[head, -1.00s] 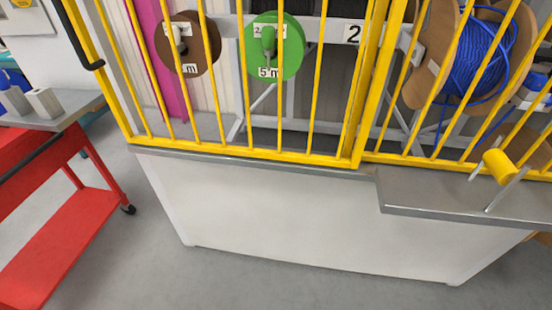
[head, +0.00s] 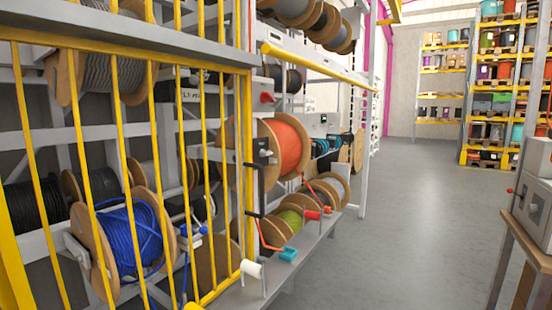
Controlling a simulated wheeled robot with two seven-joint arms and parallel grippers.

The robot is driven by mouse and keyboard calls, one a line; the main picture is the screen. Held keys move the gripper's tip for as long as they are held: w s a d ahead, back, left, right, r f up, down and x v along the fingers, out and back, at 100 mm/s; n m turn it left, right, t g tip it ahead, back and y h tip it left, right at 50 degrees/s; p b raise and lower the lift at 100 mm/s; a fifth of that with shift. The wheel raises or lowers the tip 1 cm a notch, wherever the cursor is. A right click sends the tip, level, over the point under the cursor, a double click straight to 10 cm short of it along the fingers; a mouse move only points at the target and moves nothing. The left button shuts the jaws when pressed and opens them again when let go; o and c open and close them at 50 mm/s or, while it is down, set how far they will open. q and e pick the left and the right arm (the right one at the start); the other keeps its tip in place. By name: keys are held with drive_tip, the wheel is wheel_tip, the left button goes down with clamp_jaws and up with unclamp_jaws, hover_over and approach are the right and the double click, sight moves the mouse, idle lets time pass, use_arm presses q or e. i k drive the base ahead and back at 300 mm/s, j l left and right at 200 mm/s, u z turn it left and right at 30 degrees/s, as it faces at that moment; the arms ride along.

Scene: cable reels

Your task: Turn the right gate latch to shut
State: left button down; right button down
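A yellow barred gate (head: 153,150) fills the left of the head view, in front of the cable reels. A black bent handle (head: 262,190), which looks like the gate latch, is at the gate's right edge, near the middle of the picture. Its long part hangs roughly upright, with short bends at top and bottom. I cannot tell whether it is latched. Neither of my grippers is in view.
Behind the bars is a blue cable reel (head: 132,236); an orange reel (head: 291,146) sits right of the gate. Crank knobs, white (head: 251,268), teal (head: 288,254) and red (head: 312,215), stick out low. Open grey floor (head: 410,220) lies right, beside a workbench (head: 520,240).

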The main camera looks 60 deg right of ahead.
sight(263, 153)
drive_tip(key=z, duration=1.7)
